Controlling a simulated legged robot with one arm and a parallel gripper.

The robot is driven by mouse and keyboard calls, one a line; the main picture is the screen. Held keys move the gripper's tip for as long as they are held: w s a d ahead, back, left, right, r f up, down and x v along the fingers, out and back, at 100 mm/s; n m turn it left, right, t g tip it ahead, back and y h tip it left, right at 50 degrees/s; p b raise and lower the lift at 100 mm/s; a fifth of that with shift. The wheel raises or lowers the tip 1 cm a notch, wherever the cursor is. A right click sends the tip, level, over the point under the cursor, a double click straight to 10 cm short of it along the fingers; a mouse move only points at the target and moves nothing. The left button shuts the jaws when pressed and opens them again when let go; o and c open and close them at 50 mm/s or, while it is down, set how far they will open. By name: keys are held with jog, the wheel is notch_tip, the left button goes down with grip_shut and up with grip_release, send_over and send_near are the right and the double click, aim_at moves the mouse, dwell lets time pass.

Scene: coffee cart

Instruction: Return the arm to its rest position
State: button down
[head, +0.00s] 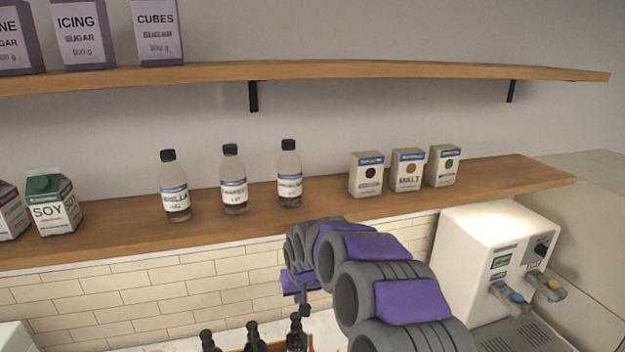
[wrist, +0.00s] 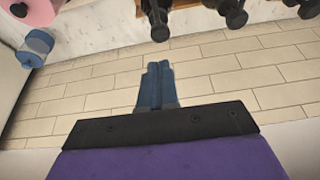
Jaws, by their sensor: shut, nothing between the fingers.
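My gripper (wrist: 158,85) shows in the wrist view with its two blue-grey fingers pressed together and nothing between them. Pale wall tiles fill the view behind the fingers. In the head view my grey and purple arm reaches up from the lower right toward the tiled wall. Its far end is just below the lower wooden shelf, above the counter, and the fingertips cannot be made out there.
The lower shelf (head: 120,232) holds cartons, three bottles (head: 233,190) and three small boxes (head: 407,174). A white coffee machine (head: 480,245) is close to my arm on the right. The upper shelf (head: 350,70) holds sugar boxes.

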jog(key=s+d+f+m+g+b, duration=0.1)
jog(key=s+d, duration=0.5)
jog(key=s, duration=0.9)
jog(key=s+d+f+m+g+b, duration=0.1)
jog(key=s+d+b, duration=0.5)
jog(key=s, duration=1)
jog(key=s+d+f+m+g+h+b, duration=0.1)
jog(key=s+d+f+g+b, duration=0.2)
jog(key=s, duration=1.3)
jog(key=d+b, duration=0.1)
jog(key=d, duration=0.2)
jog(key=shift+s+f+g, duration=0.15)
jog(key=shift+f+g, duration=0.2)
jog(key=shift+g, duration=0.05)
